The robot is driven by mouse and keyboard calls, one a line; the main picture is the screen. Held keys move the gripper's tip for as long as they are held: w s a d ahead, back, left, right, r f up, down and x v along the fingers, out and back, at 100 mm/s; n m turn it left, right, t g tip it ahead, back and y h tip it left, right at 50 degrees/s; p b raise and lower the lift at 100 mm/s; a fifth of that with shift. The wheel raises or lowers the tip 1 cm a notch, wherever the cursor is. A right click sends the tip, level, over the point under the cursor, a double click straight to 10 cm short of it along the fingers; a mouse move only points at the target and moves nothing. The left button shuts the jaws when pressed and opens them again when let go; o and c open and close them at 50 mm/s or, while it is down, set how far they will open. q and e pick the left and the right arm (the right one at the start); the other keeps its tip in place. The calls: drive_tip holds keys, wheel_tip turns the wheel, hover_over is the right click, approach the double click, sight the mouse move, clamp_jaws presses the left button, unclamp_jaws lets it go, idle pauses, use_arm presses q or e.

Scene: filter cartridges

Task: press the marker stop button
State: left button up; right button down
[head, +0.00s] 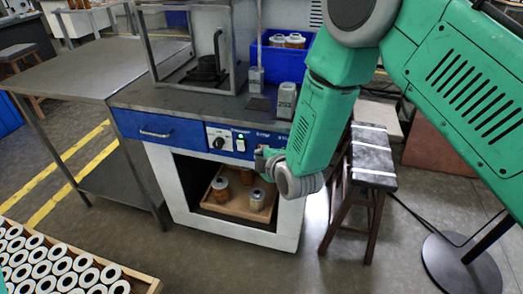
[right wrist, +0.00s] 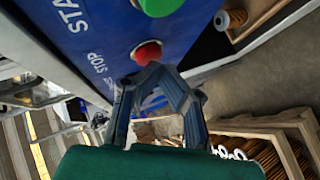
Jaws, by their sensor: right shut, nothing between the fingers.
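A red button (right wrist: 148,53) sits on a blue panel (right wrist: 100,40) in the right wrist view, beside lettering that ends in "STOP". A larger green button (right wrist: 162,4) sits above it at the picture's top edge, near letters "STA". My right gripper (right wrist: 157,70) is shut and empty, its fingertips right at the lower edge of the red button; I cannot tell whether they touch it. In the head view my right gripper (head: 264,155) is at the right part of the bench's blue front and hides the red button there. My left gripper is not in view.
The front panel has a black knob (head: 218,143) and a green-lit switch (head: 240,143). Below, a wooden tray (head: 235,208) holds filter cartridges. A blue bin (head: 275,65) stands behind. A stool (head: 372,160) is at right, a crate of white-topped cartridges (head: 146,281) at lower left.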

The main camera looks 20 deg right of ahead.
drive_tip(key=shift+w+d, duration=0.15)
drive_tip(key=shift+w, duration=0.05)
idle(0.6)
drive_tip(key=shift+s+a+p, duration=0.3)
drive_tip(key=shift+s+a, duration=0.15)
drive_tip(key=shift+s, duration=0.2)
drive_tip(key=s+a, duration=0.1)
drive_tip(key=s+a+p, duration=0.1)
drive_tip(key=s, duration=0.2)
drive_tip(key=shift+s+a, duration=0.1)
drive_tip(key=shift+a, duration=0.3)
idle(0.5)
